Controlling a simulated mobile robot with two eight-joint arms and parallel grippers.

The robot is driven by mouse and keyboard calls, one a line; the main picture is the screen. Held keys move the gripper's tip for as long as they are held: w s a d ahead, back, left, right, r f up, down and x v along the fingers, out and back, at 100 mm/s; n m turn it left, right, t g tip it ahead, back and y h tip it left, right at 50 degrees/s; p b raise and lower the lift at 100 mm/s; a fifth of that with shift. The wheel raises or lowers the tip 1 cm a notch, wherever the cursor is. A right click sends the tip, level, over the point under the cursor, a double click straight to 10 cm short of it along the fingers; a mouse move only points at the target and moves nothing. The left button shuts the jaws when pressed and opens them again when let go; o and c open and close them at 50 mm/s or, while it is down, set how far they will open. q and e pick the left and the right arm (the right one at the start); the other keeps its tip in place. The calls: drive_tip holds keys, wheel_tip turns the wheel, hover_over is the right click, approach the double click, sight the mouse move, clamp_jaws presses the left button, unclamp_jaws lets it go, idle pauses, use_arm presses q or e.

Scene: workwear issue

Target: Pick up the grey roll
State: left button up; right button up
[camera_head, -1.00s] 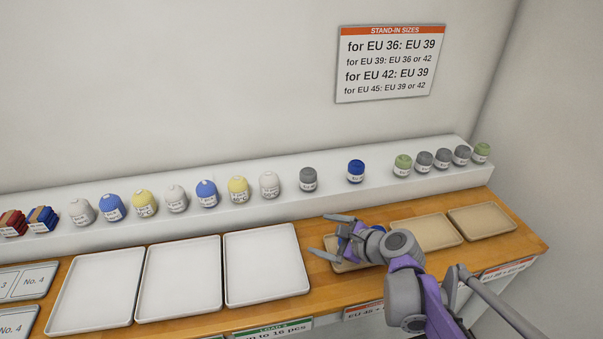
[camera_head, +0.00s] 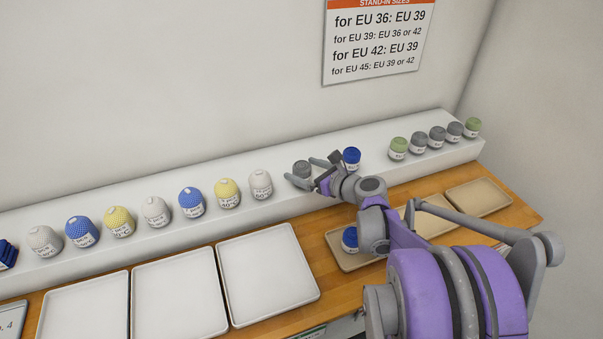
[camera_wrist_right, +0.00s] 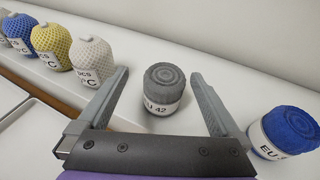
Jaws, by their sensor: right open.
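A grey roll (camera_head: 302,169) with a white label stands upright on the white ledge. My right gripper (camera_head: 311,171) is open at it, with its fingers around the roll's sides. In the right wrist view the grey roll (camera_wrist_right: 164,82) stands between the two open fingers (camera_wrist_right: 160,80), with visible gaps on both sides. Part of its label reads 42. Three more grey rolls (camera_head: 437,136) stand further right on the ledge between two green ones. My left gripper is not in view.
A blue roll (camera_head: 352,156) stands close right of my right gripper; it also shows in the wrist view (camera_wrist_right: 289,128). White, yellow and blue knobbly rolls (camera_head: 228,192) line the ledge to the left. Another blue roll (camera_head: 350,240) is on the nearest tan tray (camera_head: 336,246). White trays (camera_head: 267,275) look empty.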

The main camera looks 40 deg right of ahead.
sight(295, 164)
drive_tip(key=x, duration=0.5)
drive_tip(key=shift+d, duration=0.3)
drive_tip(key=c, duration=1.5)
drive_tip(key=shift+o, duration=0.2)
drive_tip(key=shift+r, duration=0.1)
